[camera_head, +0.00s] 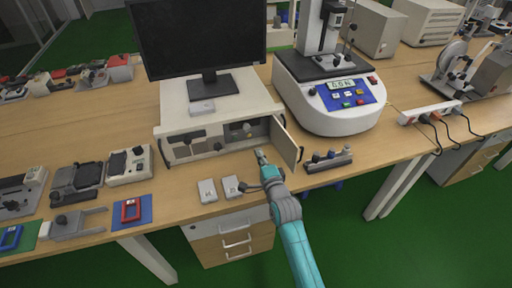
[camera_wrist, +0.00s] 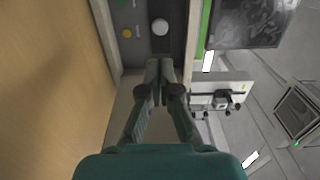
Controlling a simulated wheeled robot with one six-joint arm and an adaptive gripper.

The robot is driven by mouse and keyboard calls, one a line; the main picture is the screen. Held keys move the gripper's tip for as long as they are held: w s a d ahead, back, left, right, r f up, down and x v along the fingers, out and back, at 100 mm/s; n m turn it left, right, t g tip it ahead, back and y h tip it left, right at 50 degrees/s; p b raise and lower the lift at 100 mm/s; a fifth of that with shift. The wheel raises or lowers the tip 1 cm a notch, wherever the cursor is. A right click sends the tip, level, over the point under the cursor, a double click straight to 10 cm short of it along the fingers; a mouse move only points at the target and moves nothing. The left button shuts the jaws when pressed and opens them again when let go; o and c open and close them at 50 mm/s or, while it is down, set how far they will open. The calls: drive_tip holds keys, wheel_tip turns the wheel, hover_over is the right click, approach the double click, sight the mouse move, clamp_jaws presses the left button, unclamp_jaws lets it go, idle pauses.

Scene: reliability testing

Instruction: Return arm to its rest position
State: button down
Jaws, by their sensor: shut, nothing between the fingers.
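My teal and grey arm reaches up from the bottom of the head view to the workbench. My gripper (camera_head: 261,156) is in front of the open compartment of a low white cabinet (camera_head: 176,122). In the wrist view my gripper (camera_wrist: 160,68) has its fingertips together with nothing between them. Past the fingertips is a grey panel (camera_wrist: 147,48) with a round white knob (camera_wrist: 160,27) and a small yellow one (camera_wrist: 127,33).
The cabinet's door (camera_head: 286,143) stands open just right of my gripper. A monitor (camera_head: 197,38) stands on the cabinet. A testing machine (camera_head: 328,95) is behind right. Small white boxes (camera_head: 207,190) lie left of my arm. A rack (camera_head: 328,160) of small parts is right.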

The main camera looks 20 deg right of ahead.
drive_tip(key=shift+s, duration=0.75)
drive_tip(key=s+f+n+g, duration=0.1)
drive_tip(key=s+f+n, duration=0.3)
drive_tip(key=s, duration=1.1)
drive_tip(key=s+f+n+g, duration=0.1)
drive_tip(key=s+f+n, duration=0.3)
drive_tip(key=s, duration=1.1)
drive_tip(key=s+r+n, duration=0.5)
drive_tip(key=s, duration=0.6)
drive_tip(key=s+r+n+g, duration=0.1)
drive_tip(key=s+r+n, duration=0.3)
drive_tip(key=s, duration=0.7)
drive_tip(key=shift+s+a+r+n, duration=0.35)
drive_tip(key=shift+r+n, duration=0.05)
drive_tip(key=shift+r, duration=0.15)
